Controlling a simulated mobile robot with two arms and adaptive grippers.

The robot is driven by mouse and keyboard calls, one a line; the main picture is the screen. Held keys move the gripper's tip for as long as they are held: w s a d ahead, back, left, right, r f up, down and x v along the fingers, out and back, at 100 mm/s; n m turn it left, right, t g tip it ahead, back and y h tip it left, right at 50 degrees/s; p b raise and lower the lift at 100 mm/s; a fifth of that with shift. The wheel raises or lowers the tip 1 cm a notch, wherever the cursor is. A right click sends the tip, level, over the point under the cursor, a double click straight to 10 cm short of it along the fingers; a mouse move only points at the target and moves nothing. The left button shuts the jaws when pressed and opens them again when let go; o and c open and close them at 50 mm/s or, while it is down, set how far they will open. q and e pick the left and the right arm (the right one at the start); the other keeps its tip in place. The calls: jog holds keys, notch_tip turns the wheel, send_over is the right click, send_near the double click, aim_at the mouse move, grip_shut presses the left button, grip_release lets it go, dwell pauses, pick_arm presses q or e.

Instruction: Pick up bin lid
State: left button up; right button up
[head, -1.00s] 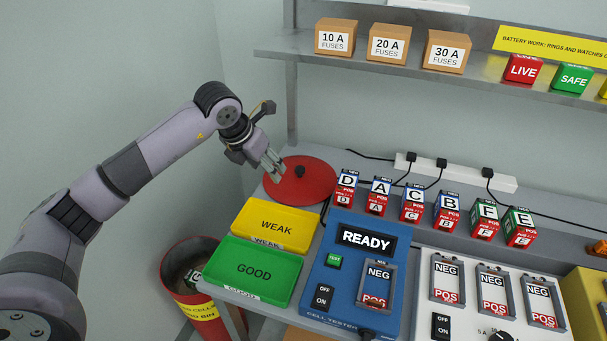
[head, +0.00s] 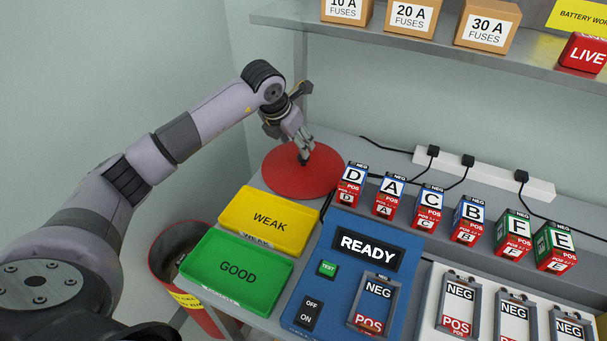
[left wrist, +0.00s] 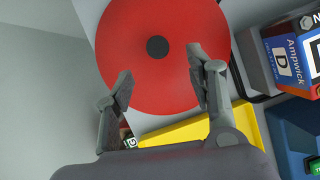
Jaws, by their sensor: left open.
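The bin lid (head: 290,180) is a round red disc lying flat on the bench behind the yellow tray. It also shows in the left wrist view (left wrist: 175,85), with a dark round knob (left wrist: 157,47) at its middle. My right gripper is not in view.
A yellow WEAK tray (head: 270,221) and a green GOOD tray (head: 238,270) stand in front of the lid. A red bin (head: 165,262) stands below the bench at left. Several labelled battery cells (head: 431,205) stand right of the lid. A shelf (head: 400,47) runs above.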

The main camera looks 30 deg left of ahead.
aim_at(303, 163)
pick_arm(q)
jog(key=b+x, duration=0.1)
jog(key=x, duration=0.3)
jog(key=shift+w, duration=0.1)
jog(key=b+x, duration=0.4)
jog(key=x, duration=0.1)
jog(key=shift+w+a, duration=0.1)
jog(key=shift+w, duration=0.05)
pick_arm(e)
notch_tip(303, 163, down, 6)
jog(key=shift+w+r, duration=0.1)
pick_arm(q)
grip_shut()
